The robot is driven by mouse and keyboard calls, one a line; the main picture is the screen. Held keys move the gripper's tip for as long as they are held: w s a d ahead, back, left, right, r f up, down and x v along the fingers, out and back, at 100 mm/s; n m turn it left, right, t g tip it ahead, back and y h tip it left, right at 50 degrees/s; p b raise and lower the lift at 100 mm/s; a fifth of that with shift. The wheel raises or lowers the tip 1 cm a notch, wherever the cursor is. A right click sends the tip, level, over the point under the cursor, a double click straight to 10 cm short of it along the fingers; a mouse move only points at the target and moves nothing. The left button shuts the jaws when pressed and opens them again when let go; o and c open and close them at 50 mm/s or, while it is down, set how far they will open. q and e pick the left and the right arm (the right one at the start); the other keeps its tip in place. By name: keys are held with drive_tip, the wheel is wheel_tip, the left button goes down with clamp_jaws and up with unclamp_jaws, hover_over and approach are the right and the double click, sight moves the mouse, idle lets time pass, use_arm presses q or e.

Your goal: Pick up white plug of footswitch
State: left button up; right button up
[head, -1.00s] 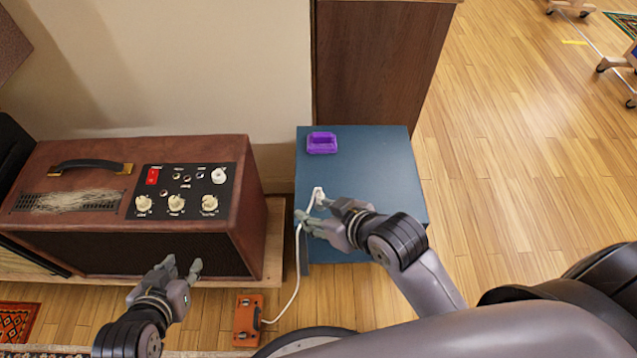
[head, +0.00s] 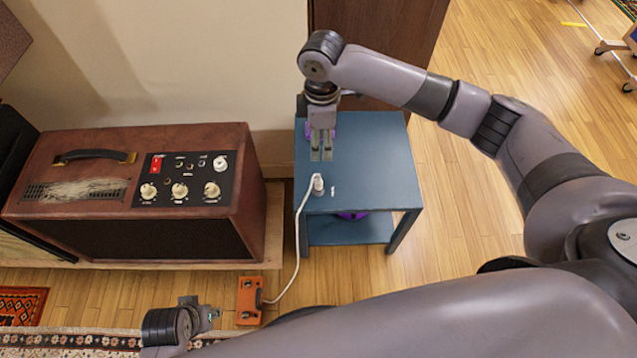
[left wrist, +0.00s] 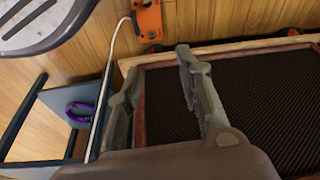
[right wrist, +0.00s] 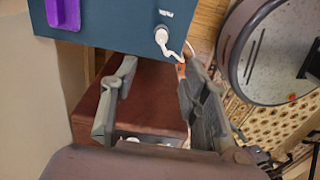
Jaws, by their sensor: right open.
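The white plug (head: 317,183) stands near the front left of the blue table's top. It also shows in the right wrist view (right wrist: 161,36), beyond and between the fingers. Its white cable hangs over the table's edge to the orange footswitch (head: 249,300) on the floor, which also shows in the left wrist view (left wrist: 148,20). My right gripper (head: 321,155) is open and empty over the table, a little behind the plug and apart from it. My left gripper (head: 205,315) is low in front of the amplifier; its fingers are apart and empty in the left wrist view (left wrist: 158,75).
The blue table (head: 375,165) has free room on its right. A purple thing (head: 335,131) on top is mostly hidden behind my right gripper. Another purple object (head: 352,215) is below the tabletop. A brown amplifier (head: 225,185) stands left of the table.

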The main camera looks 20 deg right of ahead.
sight(318, 179)
wheel_tip(318, 179, down, 12)
drive_tip(key=b, duration=0.3)
drive_tip(key=shift+a+f+b, duration=0.1)
drive_tip(key=shift+f+b, duration=0.35)
drive_tip(key=shift+f, duration=0.05)
drive_tip(key=f, duration=0.1)
drive_tip(key=f+b, duration=0.1)
drive_tip(key=f, duration=0.1)
drive_tip(key=shift+s+a+f+b, duration=0.15)
drive_tip(key=shift+a+f+b, duration=0.1)
drive_tip(key=shift+f+b, duration=0.1)
drive_tip(key=shift+f, duration=0.3)
use_arm(q)
wheel_tip(318, 179, up, 10)
drive_tip(key=t, duration=0.1)
drive_tip(key=shift+t, duration=0.3)
drive_tip(key=shift+f, duration=0.1)
use_arm(e)
drive_tip(key=shift+c, duration=0.3)
clamp_jaws()
